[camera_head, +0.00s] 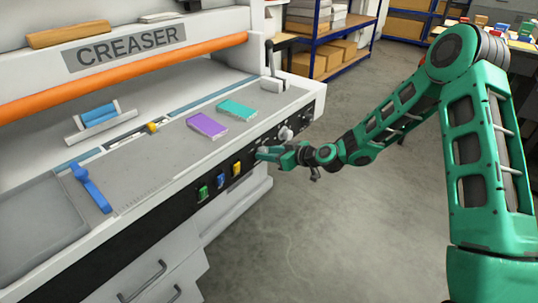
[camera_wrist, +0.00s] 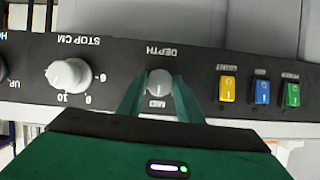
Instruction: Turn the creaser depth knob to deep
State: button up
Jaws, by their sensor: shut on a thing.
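The creaser depth knob (camera_wrist: 159,82) is a small round grey knob on the black front panel, under an upside-down DEPTH label in the wrist view. My gripper (camera_wrist: 158,90) has its two green fingers closed on either side of it. A small white label that reads MID shows between the fingers, beside the knob. Other position labels are hidden, and I cannot tell exactly where the knob points. In the head view my gripper (camera_head: 263,153) is at the panel of the creaser (camera_head: 120,49), and covers most of the knob.
The larger stop knob (camera_wrist: 68,75) is left of my gripper in the wrist view. Yellow (camera_wrist: 229,90), blue (camera_wrist: 262,92) and green (camera_wrist: 292,95) switches are to its right. Purple (camera_head: 206,125) and teal (camera_head: 236,109) pads lie on the creaser bed. The floor in front is clear.

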jog(key=m+g+y, duration=0.1)
jog(key=m, duration=0.1)
jog(key=m+g+y, duration=0.1)
jog(key=m, duration=0.2)
jog(key=m+g+y, duration=0.1)
jog(key=m+y, duration=0.1)
jog(key=shift+w+d+f+m, duration=0.1)
jog(key=shift+w+f+m, duration=0.1)
jog(key=shift+w+m, duration=0.15)
dwell(0.6)
jog(key=o, duration=1)
jog(key=shift+s, duration=0.1)
jog(key=v, duration=1)
jog(key=shift+d, duration=0.45)
